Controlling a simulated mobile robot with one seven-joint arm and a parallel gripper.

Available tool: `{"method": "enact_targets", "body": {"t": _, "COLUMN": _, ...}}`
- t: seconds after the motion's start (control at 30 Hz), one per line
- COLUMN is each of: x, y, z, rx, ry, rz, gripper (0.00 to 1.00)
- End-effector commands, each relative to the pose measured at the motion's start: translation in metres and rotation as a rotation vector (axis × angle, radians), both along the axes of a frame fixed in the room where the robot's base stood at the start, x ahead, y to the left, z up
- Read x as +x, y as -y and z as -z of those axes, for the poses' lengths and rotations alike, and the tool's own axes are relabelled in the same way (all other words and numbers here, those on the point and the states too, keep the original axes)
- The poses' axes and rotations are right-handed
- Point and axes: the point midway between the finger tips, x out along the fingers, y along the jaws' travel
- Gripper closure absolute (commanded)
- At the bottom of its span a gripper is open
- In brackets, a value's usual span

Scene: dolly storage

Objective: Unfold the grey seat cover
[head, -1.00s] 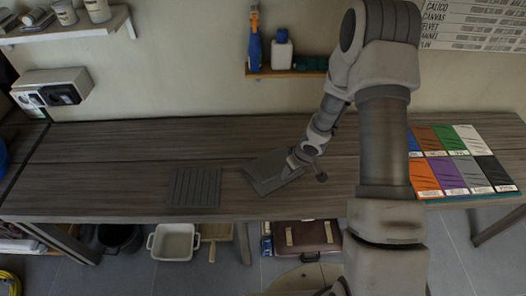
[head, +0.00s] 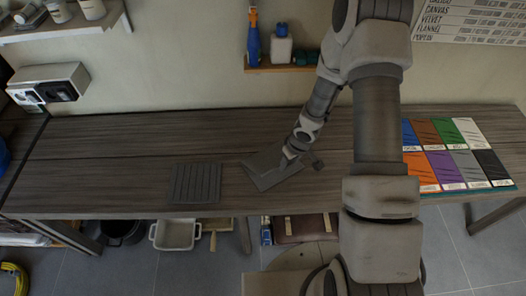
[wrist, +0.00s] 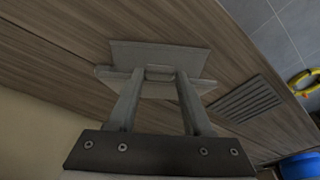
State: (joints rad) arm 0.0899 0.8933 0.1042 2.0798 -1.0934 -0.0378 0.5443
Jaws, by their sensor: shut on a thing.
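The grey seat cover (head: 266,180) lies on the wooden table, near its front middle, as a flat folded piece set at an angle. My gripper (head: 289,154) is at its upper right part, pointing down. In the wrist view, my gripper (wrist: 158,73) is shut on the seat cover (wrist: 158,52), with a fold of it between the fingertips. Part of the cover stretches flat beyond the fingers and part sticks out on both sides of them. The head view is too small to show the pinched layer clearly.
A grey ribbed panel (head: 195,183) lies on the table (head: 100,175) left of the cover. Coloured swatches (head: 455,155) lie at the right. The table's left part is clear.

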Motion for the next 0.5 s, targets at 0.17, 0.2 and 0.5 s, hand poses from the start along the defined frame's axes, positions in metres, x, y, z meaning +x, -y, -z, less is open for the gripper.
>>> {"method": "enact_targets", "body": {"t": 0.17, "x": 0.0039, "y": -0.0015, "z": -0.0082, "rx": -0.009, "ry": -0.016, "rz": 0.000, "gripper": 0.56}}
{"method": "enact_targets", "body": {"t": 0.2, "x": 0.0042, "y": -0.0018, "z": -0.0085, "rx": -0.011, "ry": -0.021, "rz": -0.001, "gripper": 0.56}}
{"method": "enact_targets", "body": {"t": 0.5, "x": 0.0087, "y": -0.0046, "z": -0.0129, "rx": -0.028, "ry": -0.051, "rz": -0.002, "gripper": 0.56}}
